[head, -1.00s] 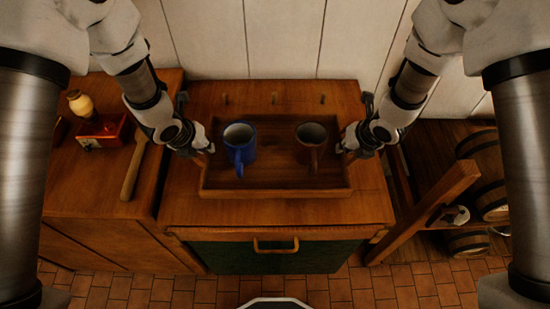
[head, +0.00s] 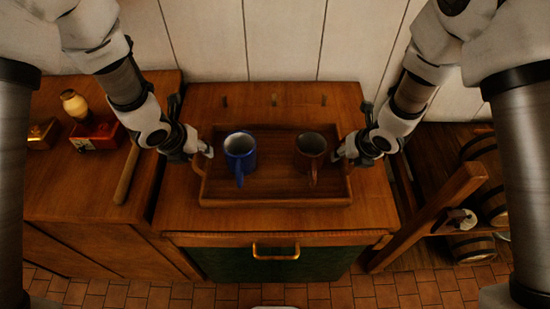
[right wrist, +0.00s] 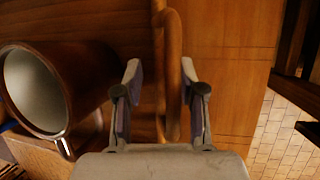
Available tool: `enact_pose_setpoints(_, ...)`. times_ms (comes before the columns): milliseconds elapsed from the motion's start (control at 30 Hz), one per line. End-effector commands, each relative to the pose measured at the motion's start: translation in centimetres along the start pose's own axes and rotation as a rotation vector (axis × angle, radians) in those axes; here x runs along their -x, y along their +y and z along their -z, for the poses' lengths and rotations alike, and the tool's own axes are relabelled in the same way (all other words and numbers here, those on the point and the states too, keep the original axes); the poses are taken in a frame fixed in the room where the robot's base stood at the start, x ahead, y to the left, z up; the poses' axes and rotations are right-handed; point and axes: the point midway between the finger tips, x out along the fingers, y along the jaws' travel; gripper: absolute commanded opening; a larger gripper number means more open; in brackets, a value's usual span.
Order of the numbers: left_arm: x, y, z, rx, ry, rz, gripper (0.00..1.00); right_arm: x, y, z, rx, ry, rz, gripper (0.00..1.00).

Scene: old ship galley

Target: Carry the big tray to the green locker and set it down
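The big wooden tray (head: 275,202) lies on the wooden top of the green locker (head: 270,265) and looks flat on it. A blue mug (head: 240,150) and a brown mug (head: 311,152) stand upright in it. My left gripper (head: 198,153) is at the tray's left handle, its fingers apart as far as shows. My right gripper (head: 346,156) is at the right handle. In the right wrist view my right gripper (right wrist: 160,72) is open, its fingers on either side of the tray handle (right wrist: 172,80), with a gap. The brown mug (right wrist: 75,85) is close to its left.
A counter (head: 75,185) on the left holds a red box (head: 95,134), a jar (head: 76,104) and a wooden rolling-pin-like tool (head: 126,175). Pegs (head: 274,100) stand behind the tray. A slanted beam (head: 430,215) and barrels (head: 472,246) are on the right.

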Motion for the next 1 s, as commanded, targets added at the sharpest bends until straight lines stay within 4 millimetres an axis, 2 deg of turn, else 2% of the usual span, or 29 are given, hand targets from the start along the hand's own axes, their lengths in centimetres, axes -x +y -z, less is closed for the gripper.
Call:
enact_pose_setpoints(100,3.4,0.0,-0.1,0.001,-0.006,0.002,0.40,0.0,0.0,0.0,0.000,0.000,0.000,0.40)
enact_pose_setpoints(200,5.7,-0.1,-0.1,-0.001,-0.006,0.002,0.40,0.0,0.0,0.0,0.000,0.000,0.000,0.40)
enact_pose_setpoints(333,7.6,0.0,0.0,0.000,-0.004,0.003,0.40,0.0,0.0,0.0,0.000,0.000,0.000,0.40)
enact_pose_setpoints(467,8.2,0.0,0.0,-0.001,-0.002,0.002,0.40,0.6,0.0,-0.1,0.000,-0.001,0.000,0.40)
enact_pose_setpoints(567,8.2,0.0,0.0,0.000,-0.001,0.001,0.40,2.1,0.0,-0.1,-0.001,-0.002,0.001,0.40)
enact_pose_setpoints(800,8.1,0.0,0.0,0.000,-0.002,0.001,0.40,8.3,0.0,-0.1,0.001,-0.005,0.000,0.40)
enact_pose_setpoints(900,8.1,0.0,0.0,0.000,-0.002,0.001,0.40,10.4,0.0,0.0,0.000,-0.004,-0.001,0.40)
enact_pose_setpoints(1000,8.1,0.0,0.0,0.000,-0.002,0.001,0.40,11.6,0.0,0.0,0.001,-0.002,0.000,0.40)
